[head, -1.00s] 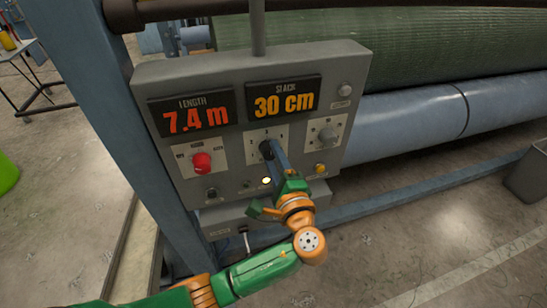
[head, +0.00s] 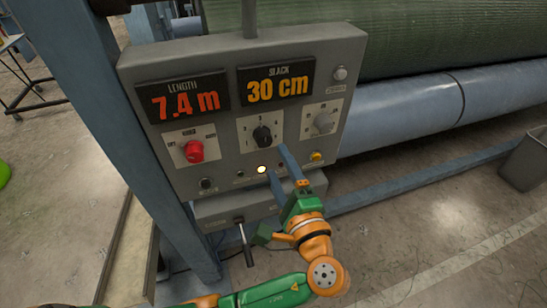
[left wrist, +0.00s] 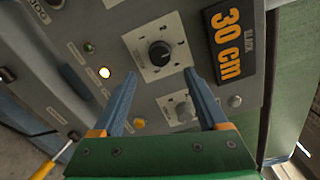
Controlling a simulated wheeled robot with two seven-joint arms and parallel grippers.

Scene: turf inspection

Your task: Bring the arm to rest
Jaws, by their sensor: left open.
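My left gripper (head: 279,162) is open and empty, its two blue fingers apart in front of the grey control panel (head: 222,60). It is just below and to the right of the black middle dial (head: 262,136), clear of it. In the left wrist view the open fingers (left wrist: 160,75) point toward the panel, with the same black dial (left wrist: 160,53) beyond and between the tips, not touched. My green and orange left arm comes in from the bottom. My right gripper is not in view.
The displays read LENGTH 7.4 m (head: 182,97) and SLACK 30 cm (head: 276,83). A red knob (head: 193,151), a grey dial (head: 324,122) and a lit lamp (head: 262,169) are close by. A green turf roll (head: 420,35) and a blue roller (head: 400,120) lie behind.

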